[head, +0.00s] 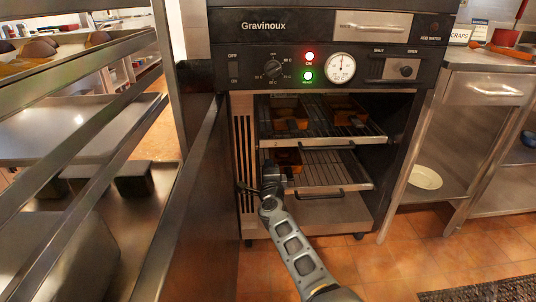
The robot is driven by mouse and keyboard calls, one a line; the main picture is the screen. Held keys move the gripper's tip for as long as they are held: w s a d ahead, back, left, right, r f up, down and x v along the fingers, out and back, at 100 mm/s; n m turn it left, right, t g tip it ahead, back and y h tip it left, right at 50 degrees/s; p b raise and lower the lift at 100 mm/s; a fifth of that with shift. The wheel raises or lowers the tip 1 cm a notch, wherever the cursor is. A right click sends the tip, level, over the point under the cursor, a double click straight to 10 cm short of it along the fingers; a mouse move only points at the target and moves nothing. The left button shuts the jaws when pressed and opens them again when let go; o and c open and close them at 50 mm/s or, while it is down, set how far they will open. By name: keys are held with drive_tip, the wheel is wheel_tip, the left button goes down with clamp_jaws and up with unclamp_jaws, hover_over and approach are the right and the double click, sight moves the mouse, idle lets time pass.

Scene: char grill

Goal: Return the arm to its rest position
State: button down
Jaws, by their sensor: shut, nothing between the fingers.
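My arm reaches up from the bottom of the head view, and my gripper (274,170) is at the left front of the open oven (340,210). It is shut and looks empty, though its fingertips are small and partly hidden. It is just in front of the lower wire rack (330,168), close to a dark orange-brown container (289,158) on that rack. I cannot tell whether it touches the rack or the container. The upper rack (340,136) holds more containers of the same kind (290,112).
The open oven door (190,200) stands just left of my arm. A metal shelf frame (80,110) fills the left side. A steel counter (490,62) with a plate (425,177) on its lower shelf is at the right.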

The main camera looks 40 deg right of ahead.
drive_tip(key=shift+s+a, duration=0.25)
drive_tip(key=shift+s, duration=0.2)
drive_tip(key=s+a+f+n+t+y, duration=0.15)
drive_tip(key=s+n, duration=0.25)
drive_tip(key=s, duration=0.4)
drive_tip(key=s+a+f+n+y, duration=0.1)
drive_tip(key=s+a+f+n, duration=0.2)
drive_tip(key=s, duration=0.5)
drive_tip(key=s+a+f+n+y, duration=0.1)
drive_tip(key=s+a+f+n, duration=0.2)
drive_tip(key=s, duration=0.5)
drive_tip(key=s+a+r+n+y, duration=0.25)
drive_tip(key=s+a+n, duration=0.25)
drive_tip(key=s, duration=0.6)
drive_tip(key=s+a+r+n+y, duration=0.2)
drive_tip(key=s+a+r+n, duration=0.25)
drive_tip(key=s, duration=0.65)
drive_tip(key=s+a+r+n+g+y, duration=0.2)
drive_tip(key=s+a+r+n, duration=0.35)
drive_tip(key=s+r, duration=0.5)
wheel_tip(320, 180, up, 20)
drive_tip(key=p, duration=2.1)
drive_tip(key=shift+w+a+r, duration=0.15)
drive_tip(key=shift+w+r, duration=0.1)
drive_tip(key=shift+w, duration=0.05)
